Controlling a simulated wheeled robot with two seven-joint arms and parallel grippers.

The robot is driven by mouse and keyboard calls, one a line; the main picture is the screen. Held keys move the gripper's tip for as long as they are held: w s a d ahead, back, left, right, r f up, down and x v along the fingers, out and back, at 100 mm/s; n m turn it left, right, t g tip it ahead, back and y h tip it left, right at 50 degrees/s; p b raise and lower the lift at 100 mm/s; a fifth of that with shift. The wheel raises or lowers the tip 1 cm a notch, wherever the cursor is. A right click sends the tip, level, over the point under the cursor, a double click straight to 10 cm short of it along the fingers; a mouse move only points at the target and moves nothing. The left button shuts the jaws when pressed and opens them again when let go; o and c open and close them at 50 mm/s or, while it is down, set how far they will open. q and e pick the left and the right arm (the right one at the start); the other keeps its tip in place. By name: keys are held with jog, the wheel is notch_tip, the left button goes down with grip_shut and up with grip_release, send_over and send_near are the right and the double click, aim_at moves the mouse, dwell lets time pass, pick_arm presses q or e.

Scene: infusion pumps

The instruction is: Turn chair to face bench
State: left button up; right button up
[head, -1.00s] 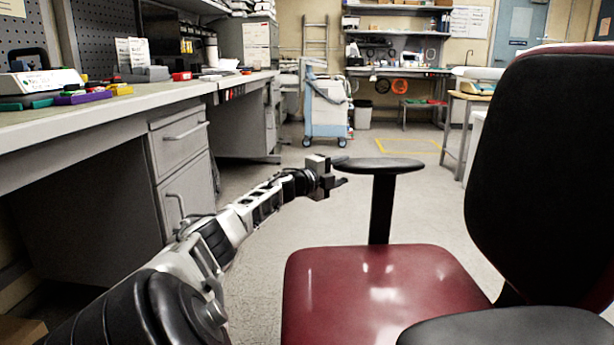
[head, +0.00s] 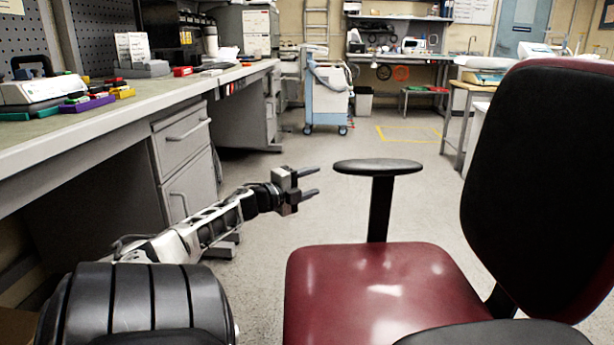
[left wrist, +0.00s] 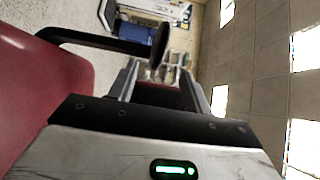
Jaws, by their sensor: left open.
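The chair has a dark red seat (head: 380,292), a black backrest (head: 540,185) on the right and black armrests. Its seat front points left, toward the bench side. The far armrest (head: 378,167) stands just right of my left gripper (head: 309,184), which is open, empty and apart from it. The left wrist view shows the armrest (left wrist: 160,45) beyond the open fingers and the red seat (left wrist: 40,95) at left. The bench (head: 130,105) runs along the left. My right gripper is not in view.
A blue and white cart (head: 328,98) stands farther back. A wooden side table (head: 470,95) is at the back right.

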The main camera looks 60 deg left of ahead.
pick_arm(q)
jog(key=shift+s, duration=0.5)
jog(key=shift+c, duration=0.3)
